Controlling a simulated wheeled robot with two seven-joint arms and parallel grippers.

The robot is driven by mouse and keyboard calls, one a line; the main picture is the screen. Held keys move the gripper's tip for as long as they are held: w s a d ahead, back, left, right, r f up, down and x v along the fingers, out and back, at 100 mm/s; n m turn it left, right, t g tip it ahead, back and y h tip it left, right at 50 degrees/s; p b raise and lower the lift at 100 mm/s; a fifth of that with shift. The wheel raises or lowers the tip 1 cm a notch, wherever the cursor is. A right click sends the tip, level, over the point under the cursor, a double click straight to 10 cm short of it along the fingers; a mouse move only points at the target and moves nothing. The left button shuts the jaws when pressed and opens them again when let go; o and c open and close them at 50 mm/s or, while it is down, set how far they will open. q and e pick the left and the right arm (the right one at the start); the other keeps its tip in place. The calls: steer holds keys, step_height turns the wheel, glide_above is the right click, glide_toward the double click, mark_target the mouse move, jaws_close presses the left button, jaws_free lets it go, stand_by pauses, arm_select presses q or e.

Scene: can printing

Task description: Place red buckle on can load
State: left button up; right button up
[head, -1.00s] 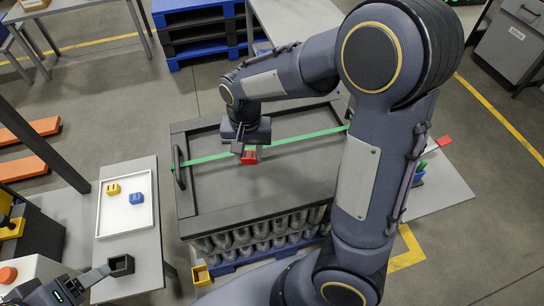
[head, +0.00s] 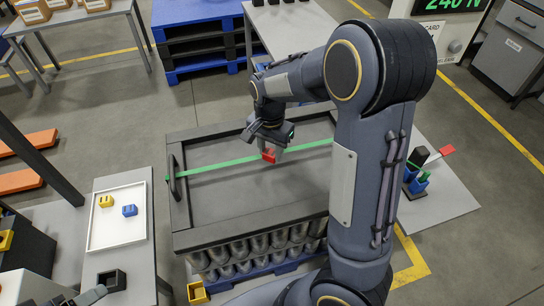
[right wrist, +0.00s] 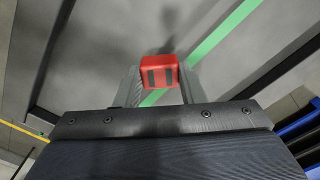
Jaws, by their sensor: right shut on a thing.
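The red buckle (head: 268,156) is held between the fingers of my right gripper (head: 272,142), over the top of the can load. The right wrist view shows the buckle (right wrist: 159,72) with two dark slots, between the fingertips. The can load has a dark top frame (head: 250,211) with a grey panel inside and rows of cans below. A green strap (head: 215,166) runs across the top, passing at the buckle. I cannot tell whether buckle and strap touch.
A side table at left bears a white tray (head: 118,242) with a yellow and a blue buckle, and a black box (head: 111,281). A yellow box (head: 197,292) is low beside the load.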

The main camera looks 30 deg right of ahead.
mark_target(272, 166)
steer(key=shift+w+d+f, duration=0.4)
steer(key=shift+f, duration=0.3)
steer(key=shift+w+d+f, duration=0.15)
steer(key=shift+f, duration=0.85)
steer(key=shift+w+d+f, duration=0.1)
steer(key=shift+f, duration=0.9)
steer(key=shift+f, duration=0.1)
steer(key=shift+f, duration=0.1)
steer(key=o, duration=1)
steer(key=shift+c, duration=0.2)
